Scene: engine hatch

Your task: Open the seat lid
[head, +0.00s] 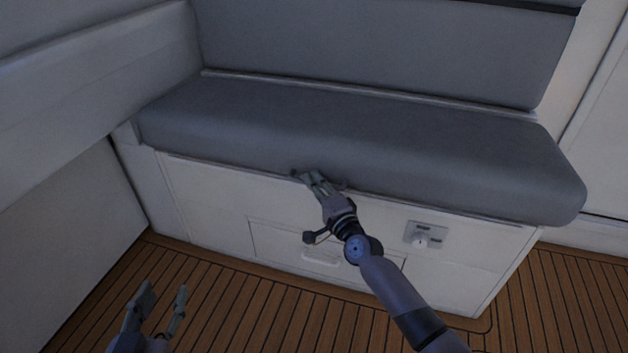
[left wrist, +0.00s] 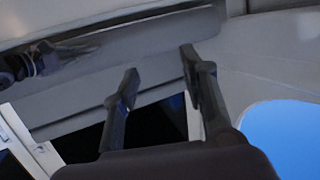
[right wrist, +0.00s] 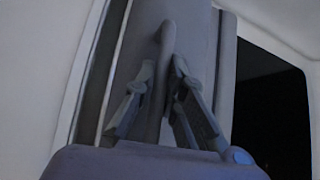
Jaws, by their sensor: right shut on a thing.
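The seat lid (head: 330,125) is a long grey cushion that lies flat on the white seat base (head: 210,195). My right gripper (head: 310,176) is at the middle of the lid's front lower edge. In the right wrist view its fingers (right wrist: 165,68) are closed around a grey handle-like strip (right wrist: 166,38) on the lid. The exact contact is dark and partly hidden by the fingers. My left gripper (head: 164,290) is open and empty, low at the left above the floor; its spread fingers (left wrist: 158,62) also show in the left wrist view.
A grey backrest (head: 380,45) stands behind the lid. The base front has a drawer with a white handle (head: 321,259) and a latch panel (head: 426,235). A side wall (head: 60,190) borders the left. The wooden floor (head: 240,320) in front is clear.

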